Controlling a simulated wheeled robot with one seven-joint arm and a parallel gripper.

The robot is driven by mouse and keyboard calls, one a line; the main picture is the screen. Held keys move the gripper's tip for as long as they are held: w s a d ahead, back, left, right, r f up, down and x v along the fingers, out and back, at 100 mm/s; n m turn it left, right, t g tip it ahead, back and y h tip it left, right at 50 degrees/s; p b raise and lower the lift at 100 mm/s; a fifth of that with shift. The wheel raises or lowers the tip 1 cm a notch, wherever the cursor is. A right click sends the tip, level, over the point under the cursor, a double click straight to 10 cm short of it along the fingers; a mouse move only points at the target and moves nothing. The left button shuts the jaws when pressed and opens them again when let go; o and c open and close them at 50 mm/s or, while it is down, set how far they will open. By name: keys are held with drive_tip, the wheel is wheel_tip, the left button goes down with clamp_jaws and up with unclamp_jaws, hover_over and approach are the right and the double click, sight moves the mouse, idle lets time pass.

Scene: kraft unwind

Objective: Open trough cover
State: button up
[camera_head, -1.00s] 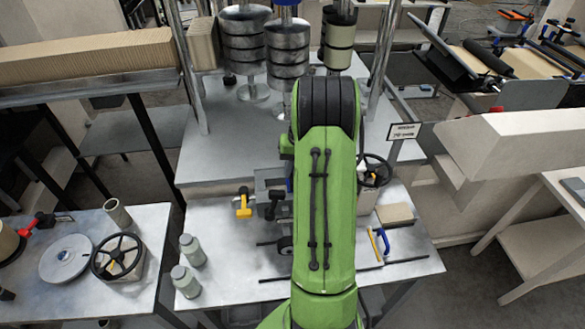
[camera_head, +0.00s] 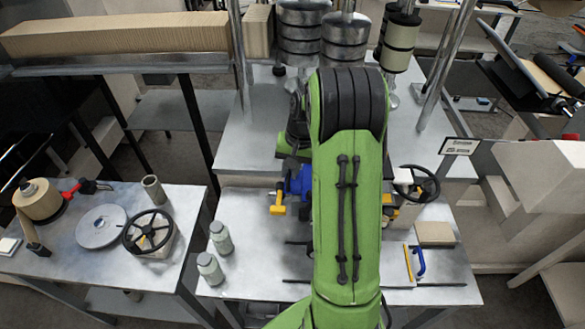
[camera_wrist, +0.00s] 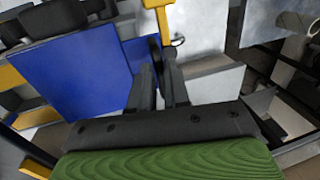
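A blue panel (camera_wrist: 75,70) fills the left of the wrist view, beside my gripper (camera_wrist: 160,72). The gripper's two dark fingers point away and lie close together. A dark part shows behind their tips; I cannot tell if anything is between them. A yellow piece (camera_wrist: 172,18) stands beyond the tips. In the head view, a blue part (camera_head: 298,183) and a yellow handle (camera_head: 277,205) show just left of my green arm. My arm hides the gripper and the middle of the bench there. I cannot tell for sure which part is the trough cover.
Two jars (camera_head: 215,250) stand on the front bench left of my arm. A handwheel (camera_head: 418,184), a tan block (camera_head: 435,233) and a blue-handled tool (camera_head: 418,262) are to its right. A side table (camera_head: 80,250) at left carries another handwheel (camera_head: 147,232). Metal cylinders (camera_head: 345,40) hang behind.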

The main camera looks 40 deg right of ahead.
drive_tip(key=shift+o, duration=0.3)
drive_tip(key=shift+s, duration=0.1)
drive_tip(key=shift+r, duration=0.15)
wheel_tip(320, 180, up, 15)
drive_tip(key=s+d+p, duration=0.2)
drive_tip(key=shift+r, duration=0.15)
drive_tip(key=shift+d, duration=0.1)
